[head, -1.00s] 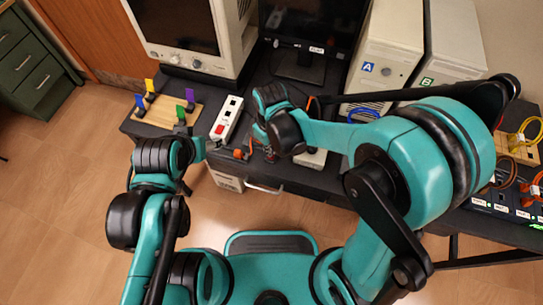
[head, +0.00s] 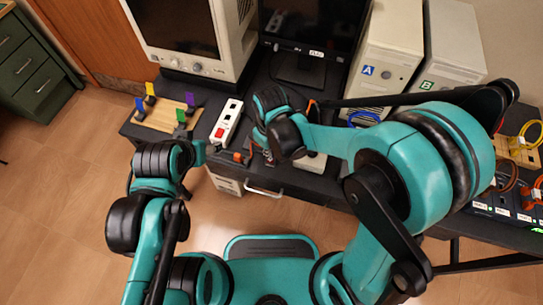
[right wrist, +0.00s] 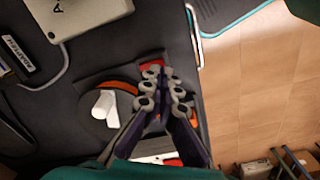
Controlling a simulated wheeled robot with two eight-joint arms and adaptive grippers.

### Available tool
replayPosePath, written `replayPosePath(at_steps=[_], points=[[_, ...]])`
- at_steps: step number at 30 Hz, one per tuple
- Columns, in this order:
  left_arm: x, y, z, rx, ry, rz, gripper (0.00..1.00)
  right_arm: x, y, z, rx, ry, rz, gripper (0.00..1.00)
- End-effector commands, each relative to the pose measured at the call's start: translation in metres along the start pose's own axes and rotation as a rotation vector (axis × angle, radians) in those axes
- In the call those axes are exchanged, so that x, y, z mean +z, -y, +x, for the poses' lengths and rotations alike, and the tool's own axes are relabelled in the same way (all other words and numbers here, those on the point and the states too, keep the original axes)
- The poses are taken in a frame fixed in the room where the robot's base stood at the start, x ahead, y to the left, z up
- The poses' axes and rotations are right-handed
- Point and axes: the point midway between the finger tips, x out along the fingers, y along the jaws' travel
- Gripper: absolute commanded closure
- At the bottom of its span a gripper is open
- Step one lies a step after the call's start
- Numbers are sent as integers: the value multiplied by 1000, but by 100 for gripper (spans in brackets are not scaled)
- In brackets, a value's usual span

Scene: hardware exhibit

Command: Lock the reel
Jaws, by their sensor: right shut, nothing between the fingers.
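The reel (right wrist: 118,86) shows in the right wrist view as a dark round body with an orange arc and a white cylindrical part, on the dark bench. My right gripper (right wrist: 156,72) is shut and empty, with its fingers over the right side of the reel. They hide part of it, and I cannot tell whether they touch it. Red parts show beside the fingertips. In the head view the right gripper (head: 268,154) is low over the bench's front edge, and my wrist covers most of the reel. My left gripper is mostly hidden by its own arm; its jaws cannot be made out.
A power strip (head: 228,122) with a red switch lies left of the right gripper. A wooden board (head: 160,118) with coloured tabs is at the left end. A monitor, computer A (head: 383,55) and computer B (head: 450,55) stand behind. Cables lie at right.

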Motion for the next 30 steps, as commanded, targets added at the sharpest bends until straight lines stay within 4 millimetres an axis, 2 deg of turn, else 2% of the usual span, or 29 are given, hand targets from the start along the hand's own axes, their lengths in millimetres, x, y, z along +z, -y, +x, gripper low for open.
replayPosePath(at_steps=[30], points=[[4,0,6,0,0,0,36,0,0,9,0,0,0,100]])
